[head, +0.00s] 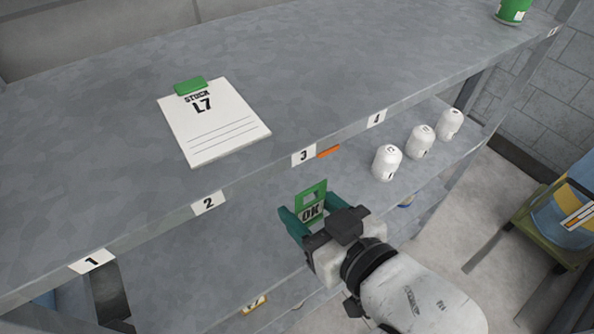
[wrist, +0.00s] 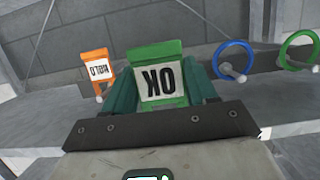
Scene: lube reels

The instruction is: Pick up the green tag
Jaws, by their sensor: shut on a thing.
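The green tag (head: 311,199) has a white panel reading OK and is in front of the shelf edge in the head view. My gripper (head: 308,218) has teal fingers, one on each side of the tag, and is shut on it. In the wrist view the tag (wrist: 157,72) fills the space between the fingers of my gripper (wrist: 160,82), with its OK lettering upside down. The tag's lower part is hidden by my gripper.
An orange tag (wrist: 97,66) hangs left of the green tag. A blue ring (wrist: 235,57) and a green ring (wrist: 300,47) hang on pegs to the right. White bottles (head: 387,162) stand on the lower shelf. A clipboard (head: 212,125) lies on the upper shelf (head: 330,60).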

